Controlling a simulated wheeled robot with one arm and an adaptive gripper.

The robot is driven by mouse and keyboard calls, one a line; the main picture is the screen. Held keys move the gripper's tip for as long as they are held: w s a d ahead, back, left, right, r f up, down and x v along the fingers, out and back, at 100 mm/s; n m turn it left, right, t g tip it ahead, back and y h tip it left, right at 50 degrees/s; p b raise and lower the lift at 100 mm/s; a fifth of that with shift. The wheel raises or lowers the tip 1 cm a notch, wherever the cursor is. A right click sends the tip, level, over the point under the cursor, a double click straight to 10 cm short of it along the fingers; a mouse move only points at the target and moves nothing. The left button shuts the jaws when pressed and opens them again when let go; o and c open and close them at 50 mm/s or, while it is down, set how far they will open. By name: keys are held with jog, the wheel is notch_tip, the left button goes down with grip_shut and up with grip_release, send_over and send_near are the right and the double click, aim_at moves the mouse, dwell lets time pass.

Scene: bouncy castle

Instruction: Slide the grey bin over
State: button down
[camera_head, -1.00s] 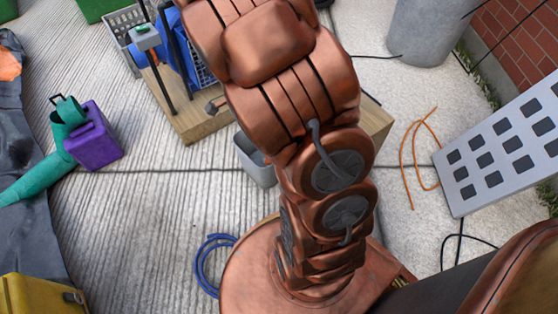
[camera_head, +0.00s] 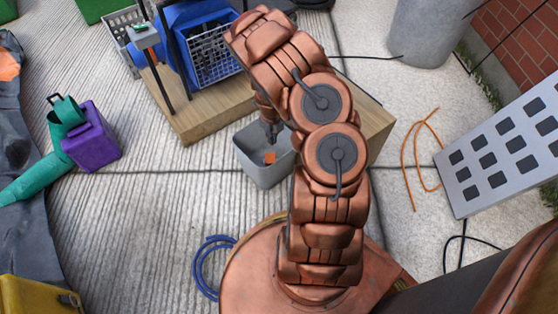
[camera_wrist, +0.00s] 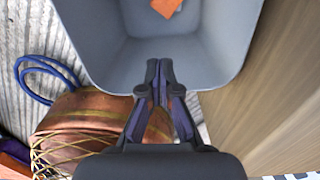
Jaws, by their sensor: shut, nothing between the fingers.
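The grey bin (camera_head: 262,178) stands upright and open on the concrete, close against the wooden platform. A small orange piece (camera_head: 269,157) lies inside it. In the wrist view the bin (camera_wrist: 90,35) fills the upper part, with the orange piece (camera_wrist: 166,7) at the top edge. My gripper (camera_head: 271,138) points down at the bin's opening in the head view, partly hidden by my arm. In the wrist view its fingers (camera_wrist: 158,68) are together and empty, overlapping the near rim. I cannot tell whether the tips are inside the bin or above it.
The wooden platform (camera_head: 205,117) carries a blue object and a wire basket (camera_head: 210,62). A blue hose (camera_head: 205,262) lies at front left and a purple box (camera_head: 93,149) at left. Bare concrete (camera_head: 150,215) is free left of the bin.

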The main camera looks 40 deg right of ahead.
aim_at(282, 166)
jog(key=shift+s+f+b, duration=0.65)
jog(key=shift+f+b, duration=0.05)
jog(key=shift+f, duration=0.95)
jog(key=shift+s+f+b, duration=0.65)
jog(key=shift+s+f, duration=0.05)
jog(key=shift+f, duration=0.95)
jog(key=shift+s+f+b, duration=0.65)
jog(key=shift+f+b, duration=0.05)
jog(key=shift+f, duration=0.95)
jog(key=shift+s+a+r+p, duration=0.1)
jog(key=shift+a+p, duration=0.05)
jog(key=shift+p, duration=0.15)
jog(key=shift+s+r+p, duration=0.1)
jog(key=shift+s+p, duration=0.25)
jog(key=shift+p, duration=0.2)
jog(key=shift+s+f+p, duration=0.2)
jog(key=shift+s+p, duration=0.2)
jog(key=shift+s, duration=0.15)
jog(key=shift+w, duration=0.1)
